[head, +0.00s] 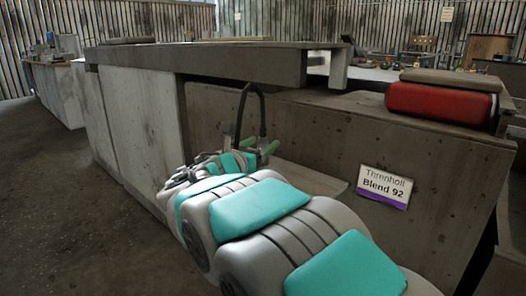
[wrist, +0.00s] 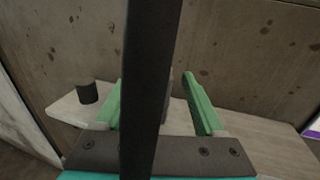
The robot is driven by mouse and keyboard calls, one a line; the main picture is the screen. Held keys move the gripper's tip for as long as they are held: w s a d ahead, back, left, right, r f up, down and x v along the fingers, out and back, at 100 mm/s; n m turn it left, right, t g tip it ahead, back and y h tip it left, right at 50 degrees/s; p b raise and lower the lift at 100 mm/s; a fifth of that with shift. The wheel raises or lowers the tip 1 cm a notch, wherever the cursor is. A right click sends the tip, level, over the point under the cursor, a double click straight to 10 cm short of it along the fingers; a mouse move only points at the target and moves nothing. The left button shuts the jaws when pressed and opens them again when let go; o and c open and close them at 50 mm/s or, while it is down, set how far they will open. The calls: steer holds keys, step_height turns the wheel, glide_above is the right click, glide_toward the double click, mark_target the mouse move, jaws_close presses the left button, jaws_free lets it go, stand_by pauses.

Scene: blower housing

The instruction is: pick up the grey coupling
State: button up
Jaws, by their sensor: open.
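My gripper (head: 260,146) reaches into the recess under the concrete counter, its green fingers apart. In the wrist view the open gripper (wrist: 153,80) is over a pale shelf (wrist: 240,123), with a dark upright bar crossing in front. A short dark grey cylinder (wrist: 87,92) stands upright on the shelf, left of the left finger and apart from it. Part of a greyish thing (wrist: 169,84) shows between the fingers beside the bar; most of it is hidden, and I cannot tell whether it is the grey coupling. Neither thing is distinguishable in the head view.
The counter slab (head: 200,62) overhangs the recess. A concrete panel (head: 150,130) closes its left side, and the stained back wall (wrist: 235,45) is close behind the fingers. A labelled sign (head: 385,187) and a red case (head: 440,103) are at right. Open floor (head: 60,200) lies left.

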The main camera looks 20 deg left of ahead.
steer(key=shift+w+d, duration=0.1)
steer(key=shift+w, duration=0.55)
steer(key=shift+c, duration=0.2)
jaws_close()
